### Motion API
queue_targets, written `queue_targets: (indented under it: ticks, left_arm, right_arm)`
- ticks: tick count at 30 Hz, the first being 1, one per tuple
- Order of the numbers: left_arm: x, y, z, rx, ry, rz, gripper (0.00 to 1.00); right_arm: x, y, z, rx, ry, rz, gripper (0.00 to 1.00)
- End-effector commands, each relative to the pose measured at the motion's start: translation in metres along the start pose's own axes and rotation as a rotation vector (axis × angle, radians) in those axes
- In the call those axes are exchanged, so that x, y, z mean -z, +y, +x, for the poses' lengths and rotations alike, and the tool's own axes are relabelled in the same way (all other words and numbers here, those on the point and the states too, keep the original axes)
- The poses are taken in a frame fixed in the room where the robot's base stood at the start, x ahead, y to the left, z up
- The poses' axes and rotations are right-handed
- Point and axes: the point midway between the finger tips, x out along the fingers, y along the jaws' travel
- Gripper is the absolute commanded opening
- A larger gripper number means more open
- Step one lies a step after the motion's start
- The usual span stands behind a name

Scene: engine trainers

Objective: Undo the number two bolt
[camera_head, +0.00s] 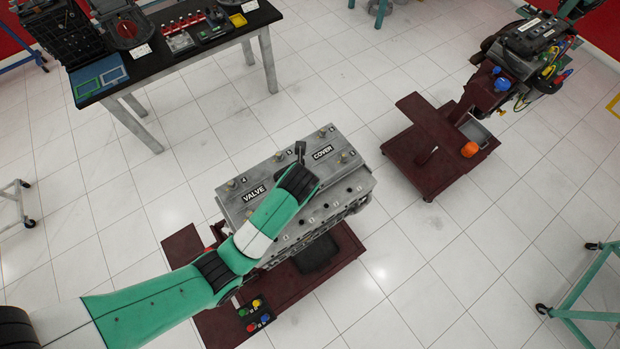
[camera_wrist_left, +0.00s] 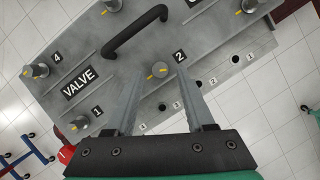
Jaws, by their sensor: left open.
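The grey valve cover (camera_head: 238,203) sits on the engine trainer and carries several bolts with yellow marks. In the left wrist view, the number two bolt (camera_wrist_left: 160,70) stands upright in the cover beside its "2" label. My left gripper (camera_wrist_left: 161,82) is open, with one finger on each side of that bolt in the picture; nothing is gripped, and I cannot tell whether a finger touches it. In the head view my left arm covers the gripper and this bolt. The number one bolt (camera_wrist_left: 80,122) and number four bolt (camera_wrist_left: 36,70) also show. My right gripper is not in view.
A black handle (camera_wrist_left: 134,31) rises from the cover close to the number two bolt. The engine stands on a dark red base (camera_head: 346,243). A black-topped table (camera_head: 180,62) stands at upper left, another red engine stand (camera_head: 415,172) at right. White floor lies between.

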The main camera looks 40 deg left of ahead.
Motion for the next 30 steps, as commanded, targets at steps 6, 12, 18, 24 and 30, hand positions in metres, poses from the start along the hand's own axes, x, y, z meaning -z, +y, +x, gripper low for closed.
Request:
queue_targets:
  ticks: [6, 12, 18, 24, 30]
  left_arm:
    - [0.0022, 0.0050, 0.0142, -0.004, 0.001, -0.010, 0.54]
    - [0.0020, 0.0048, 0.0141, -0.003, 0.000, -0.010, 0.54]
    - [0.0018, 0.0046, 0.0139, -0.003, 0.000, -0.010, 0.18]
    - [0.0017, 0.0046, 0.0137, -0.003, 0.000, -0.010, 0.00]
    - [0.0014, 0.0039, 0.0134, -0.013, 0.000, -0.032, 0.00]
  right_arm:
    - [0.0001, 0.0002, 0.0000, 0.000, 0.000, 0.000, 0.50]
    - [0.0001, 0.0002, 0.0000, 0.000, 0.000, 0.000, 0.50]
    - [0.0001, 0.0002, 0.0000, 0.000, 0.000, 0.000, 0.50]
    - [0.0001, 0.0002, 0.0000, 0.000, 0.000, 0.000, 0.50]
    - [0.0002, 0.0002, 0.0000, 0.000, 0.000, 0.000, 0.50]
